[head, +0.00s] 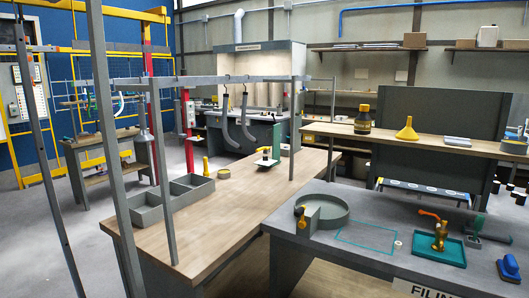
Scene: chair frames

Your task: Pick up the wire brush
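I cannot pick out the wire brush with certainty in the head view. A yellow and dark item (301,214) sits at the left rim of a round grey tray (328,211). Neither of my grippers is in view.
A wooden table (222,212) holds grey bins (161,213) and a yellow ring (224,173). Grey posts (113,140) stand in front. A shelf (425,143) bears a dark bottle (363,119) and a yellow funnel (407,130). Grey floor (45,240) is clear at left.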

